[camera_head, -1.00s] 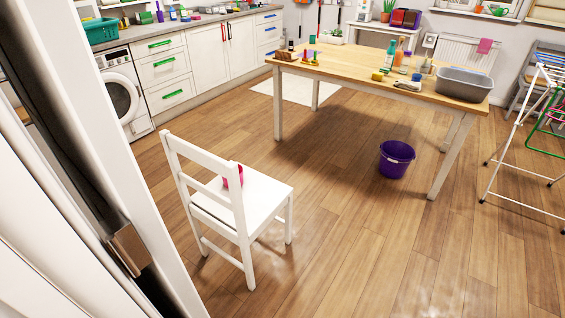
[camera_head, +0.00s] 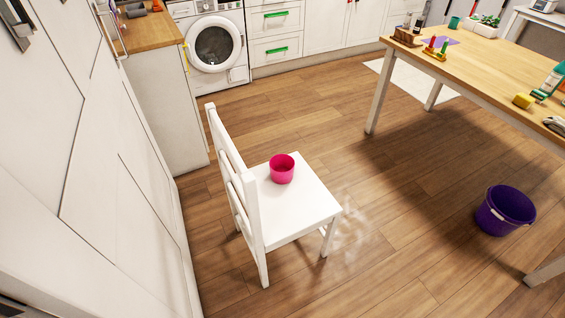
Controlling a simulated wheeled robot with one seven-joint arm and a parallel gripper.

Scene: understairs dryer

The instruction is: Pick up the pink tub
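The pink tub (camera_head: 282,169) is a small, round, open-topped container. It stands upright on the seat of a white wooden chair (camera_head: 305,209), near the back of the seat. The chair's backrest is on the left side and leaves the tub in clear view. My gripper is not in view.
White panelled cupboard doors (camera_head: 95,150) rise close on the left. A wooden table (camera_head: 475,62) with several small items stands at the right, with a purple bucket (camera_head: 505,210) on the floor. A washing machine (camera_head: 213,46) is at the back. Open floor lies between chair and table.

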